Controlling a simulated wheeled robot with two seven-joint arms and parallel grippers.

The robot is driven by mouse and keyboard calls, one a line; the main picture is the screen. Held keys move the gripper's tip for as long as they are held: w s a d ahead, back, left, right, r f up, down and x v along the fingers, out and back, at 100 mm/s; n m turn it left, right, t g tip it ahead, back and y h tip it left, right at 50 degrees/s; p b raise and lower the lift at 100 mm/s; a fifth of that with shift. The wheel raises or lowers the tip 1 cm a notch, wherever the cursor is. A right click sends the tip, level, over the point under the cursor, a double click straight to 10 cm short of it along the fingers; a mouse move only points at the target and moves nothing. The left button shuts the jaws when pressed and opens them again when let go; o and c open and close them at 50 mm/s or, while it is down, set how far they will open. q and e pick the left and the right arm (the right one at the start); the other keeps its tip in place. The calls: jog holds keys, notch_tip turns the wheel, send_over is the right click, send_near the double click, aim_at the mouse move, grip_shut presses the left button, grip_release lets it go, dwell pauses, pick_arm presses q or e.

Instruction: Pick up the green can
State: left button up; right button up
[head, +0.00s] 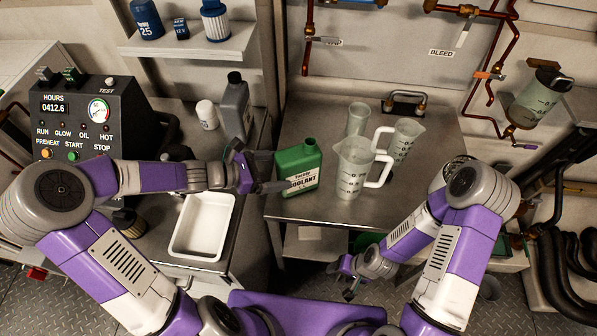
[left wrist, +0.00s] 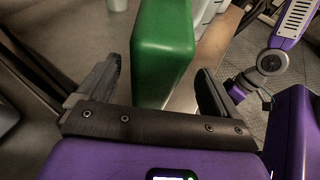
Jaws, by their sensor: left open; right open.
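In the left wrist view the can (left wrist: 164,50) stands between the two open fingers of my left gripper (left wrist: 160,90), with gaps on both sides. The can's far end is cut off there. My right gripper (head: 347,279) is low in front of the bench, open and away from the can.
Clear measuring jugs (head: 354,170) stand close to the can's right. A grey bottle (head: 234,108) and a white canister (head: 207,115) stand behind my left arm. A white tray (head: 203,228) lies on the left counter. A gap separates the left counter and the bench.

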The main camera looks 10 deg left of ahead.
pick_arm(q)
jog(key=b+x, duration=0.1)
jog(key=x, duration=0.4)
jog(key=shift+w+a+b, duration=0.15)
jog(key=shift+b, duration=0.25)
jog(key=shift+w, duration=0.1)
jog(key=shift+c, duration=0.4)
grip_shut()
jog(key=shift+d, duration=0.25)
